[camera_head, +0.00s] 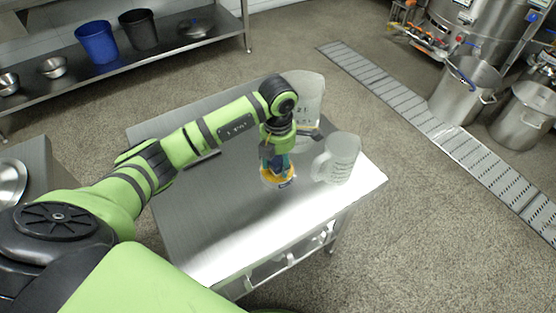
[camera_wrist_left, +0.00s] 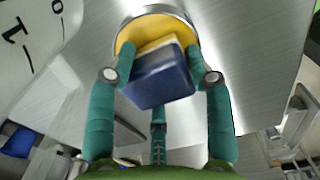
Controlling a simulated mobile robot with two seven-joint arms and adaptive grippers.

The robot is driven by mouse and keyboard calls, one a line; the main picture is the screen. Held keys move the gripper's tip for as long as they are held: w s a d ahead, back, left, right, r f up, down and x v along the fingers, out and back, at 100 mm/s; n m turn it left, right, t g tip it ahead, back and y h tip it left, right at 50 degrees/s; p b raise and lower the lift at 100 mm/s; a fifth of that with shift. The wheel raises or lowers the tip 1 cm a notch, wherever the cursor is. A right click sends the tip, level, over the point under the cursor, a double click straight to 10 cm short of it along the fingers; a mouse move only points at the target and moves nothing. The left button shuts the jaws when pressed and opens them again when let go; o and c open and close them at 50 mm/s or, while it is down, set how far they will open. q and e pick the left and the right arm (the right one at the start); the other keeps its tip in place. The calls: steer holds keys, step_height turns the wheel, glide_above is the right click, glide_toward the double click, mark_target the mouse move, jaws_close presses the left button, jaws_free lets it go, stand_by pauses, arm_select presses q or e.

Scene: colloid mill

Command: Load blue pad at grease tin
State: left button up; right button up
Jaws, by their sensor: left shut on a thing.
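My left gripper (camera_head: 275,163) points down over the steel table. It is shut on a blue pad (camera_wrist_left: 160,79), held between its teal fingers in the left wrist view. The pad is a dark blue block with a pale yellowish layer on its far side. The grease tin (camera_head: 279,182) stands on the table under the gripper. In the left wrist view its yellow grease (camera_wrist_left: 150,29) and metal rim show right behind the pad. The pad overlaps the tin's opening; I cannot tell whether it touches the grease. My right gripper is not in view.
A clear measuring jug (camera_head: 338,160) stands close right of the gripper, and a larger jug (camera_head: 305,96) stands behind it. The table (camera_head: 225,220) is bare at the front and left. A shelf (camera_head: 165,46) with buckets and bowls is at the back left.

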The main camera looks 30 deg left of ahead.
mark_target(279, 159)
arm_select(q)
steer(key=shift+r+p, duration=2.1)
steer(key=shift+r, duration=1.05)
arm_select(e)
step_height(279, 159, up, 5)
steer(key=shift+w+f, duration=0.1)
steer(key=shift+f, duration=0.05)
arm_select(q)
steer(key=shift+d+r+m, duration=0.15)
steer(key=shift+r+m, duration=0.15)
steer(key=shift+m, duration=0.1)
steer(key=s+d+r+m+p, duration=0.2)
steer(key=r+m, duration=0.7)
steer(key=m, duration=0.5)
steer(key=s+d+r+m+p, duration=0.3)
steer(key=s+r+m+p, duration=0.2)
steer(key=m, duration=1)
step_height(279, 159, up, 4)
steer(key=shift+s+d+r, duration=0.1)
steer(key=shift+s+d, duration=0.05)
steer(key=shift+s, duration=1)
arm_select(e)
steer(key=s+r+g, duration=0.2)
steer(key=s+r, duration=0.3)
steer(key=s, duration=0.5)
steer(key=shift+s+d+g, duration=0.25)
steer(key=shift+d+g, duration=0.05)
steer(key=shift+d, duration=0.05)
